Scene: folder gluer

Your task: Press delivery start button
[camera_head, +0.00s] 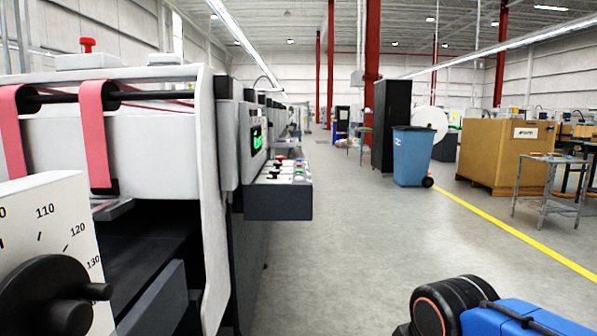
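A grey control panel (278,203) sticks out from the right side of the folder gluer (215,180). Its sloped top carries several small red, green, white and black buttons. They are too small to tell which one is the delivery start button. A small screen with green characters (257,138) stands just above the panel. My gripper is not in view. Part of my arm, blue and black, shows at the bottom right, well apart from the panel.
A dial with numbers and a black knob (58,295) is close at the lower left. Grey floor (350,240) lies open right of the machine. A blue wheeled bin (413,157), a large brown box (503,155) and a small metal table (548,160) stand farther right.

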